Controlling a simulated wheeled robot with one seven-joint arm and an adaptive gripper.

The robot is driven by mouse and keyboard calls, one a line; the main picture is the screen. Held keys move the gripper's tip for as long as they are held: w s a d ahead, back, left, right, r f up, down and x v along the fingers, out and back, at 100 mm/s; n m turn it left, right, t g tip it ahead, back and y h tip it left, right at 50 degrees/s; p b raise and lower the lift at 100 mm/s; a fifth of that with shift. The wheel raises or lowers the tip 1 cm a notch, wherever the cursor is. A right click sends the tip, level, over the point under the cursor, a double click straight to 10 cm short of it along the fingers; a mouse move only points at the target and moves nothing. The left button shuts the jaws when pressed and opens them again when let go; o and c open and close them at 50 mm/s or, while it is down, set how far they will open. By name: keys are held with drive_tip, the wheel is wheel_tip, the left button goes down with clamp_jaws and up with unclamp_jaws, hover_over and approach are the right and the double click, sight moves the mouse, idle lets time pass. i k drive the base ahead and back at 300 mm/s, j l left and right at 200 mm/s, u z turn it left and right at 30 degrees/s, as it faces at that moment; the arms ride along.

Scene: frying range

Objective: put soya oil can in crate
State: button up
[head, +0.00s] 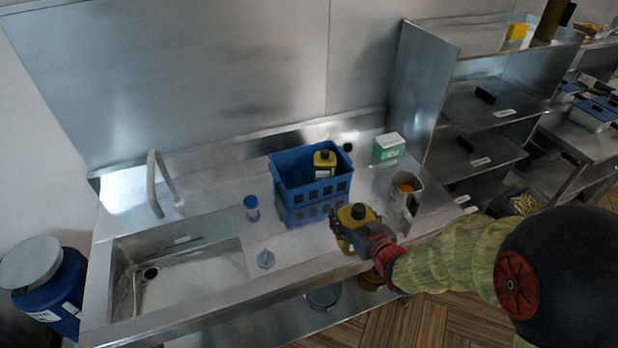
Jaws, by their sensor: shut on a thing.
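A blue crate (290,192) stands on the steel counter, near its back edge. One yellow can with a dark cap (324,160) is inside it, toward the right. My gripper (352,238) is in front of the crate and to its right, shut on another yellow can with a dark top (357,213), which I take to be the soya oil can. The fingers and wrist hide part of this can. I cannot tell whether its base touches the counter.
A blue-capped bottle (252,208) stands left of the crate, beside the sink (190,270). A green-and-white box (388,147) and a metal container with orange contents (405,187) stand to the right. Steel shelves (490,105) rise beyond the counter's right end.

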sight(310, 173)
drive_tip(key=i+j, duration=0.25)
drive_tip(key=i, duration=0.15)
drive_tip(key=i+j, duration=0.25)
drive_tip(key=i, duration=0.2)
